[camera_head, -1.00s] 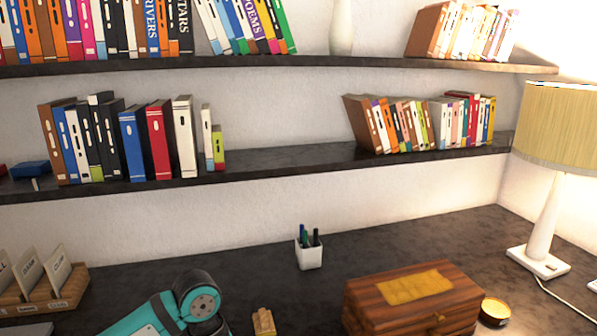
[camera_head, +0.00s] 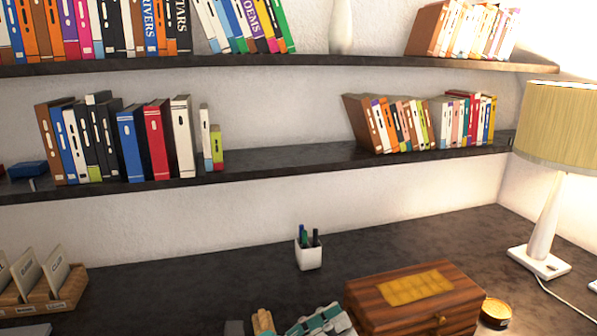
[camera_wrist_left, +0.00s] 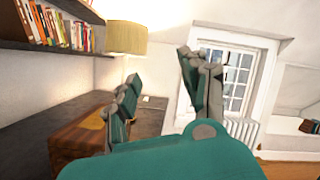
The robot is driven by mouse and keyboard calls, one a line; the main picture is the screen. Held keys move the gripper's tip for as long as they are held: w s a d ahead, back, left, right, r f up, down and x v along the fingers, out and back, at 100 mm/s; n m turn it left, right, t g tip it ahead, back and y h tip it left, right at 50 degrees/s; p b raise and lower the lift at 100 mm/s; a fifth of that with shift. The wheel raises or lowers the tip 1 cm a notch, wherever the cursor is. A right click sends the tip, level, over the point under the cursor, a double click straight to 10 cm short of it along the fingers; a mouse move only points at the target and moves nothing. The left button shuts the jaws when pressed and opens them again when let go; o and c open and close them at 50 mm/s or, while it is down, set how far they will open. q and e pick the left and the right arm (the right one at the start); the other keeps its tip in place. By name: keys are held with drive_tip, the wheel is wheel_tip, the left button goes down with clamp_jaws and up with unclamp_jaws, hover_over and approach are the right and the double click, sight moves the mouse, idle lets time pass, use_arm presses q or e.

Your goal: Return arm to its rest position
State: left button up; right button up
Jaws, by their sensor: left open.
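My left gripper (camera_head: 318,322) shows only in part at the bottom edge of the head view, teal and grey, just left of the wooden box. A grey piece at the bottom edge may also be part of it. In the left wrist view the two fingers of my left gripper (camera_wrist_left: 158,66) stand wide apart with nothing between them. Most of the left arm is below the head view. My right gripper is not in view.
A striped wooden box (camera_head: 370,298) stands on the dark desk (camera_head: 190,265). A pen cup (camera_head: 309,256), a small yellowish object (camera_head: 262,322), a card tray (camera_head: 66,296), a round tin (camera_head: 496,309) and a lamp (camera_head: 548,225) are around it. Bookshelves (camera_head: 290,163) run above.

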use_arm(q)
drive_tip(key=w+a+f+n+t+y, duration=0.25)
drive_tip(key=a+n+t+y, duration=0.45)
drive_tip(key=n, duration=0.5)
drive_tip(key=w+a+f+n+t+y, duration=0.1)
drive_tip(key=w+a+n+t+y, duration=0.45)
drive_tip(key=n, duration=0.65)
drive_tip(key=s+a+f+n+g+y, duration=0.3)
drive_tip(key=a+f+n+y, duration=0.15)
drive_tip(key=f+n, duration=0.2)
drive_tip(key=s+a+f+n+g+y, duration=0.2)
drive_tip(key=s+a+f+n+y, duration=0.15)
drive_tip(key=a+f+n, duration=0.35)
drive_tip(key=s+a+f+n+g, duration=0.1)
drive_tip(key=s+f+n+g, duration=0.2)
drive_tip(key=s+f+g, duration=0.5)
drive_tip(key=s+f+n+g, duration=0.3)
drive_tip(key=s+f, duration=0.4)
drive_tip(key=s, duration=0.5)
wheel_tip(320, 180, down, 26)
drive_tip(key=g, duration=0.1)
drive_tip(key=s+a+f+g, duration=0.1)
drive_tip(key=s+a+f, duration=0.2)
drive_tip(key=s+f, duration=1.2)
drive_tip(key=shift+s+f+y, duration=0.25)
drive_tip(key=shift+s+y, duration=0.1)
drive_tip(key=shift+s, duration=0.35)
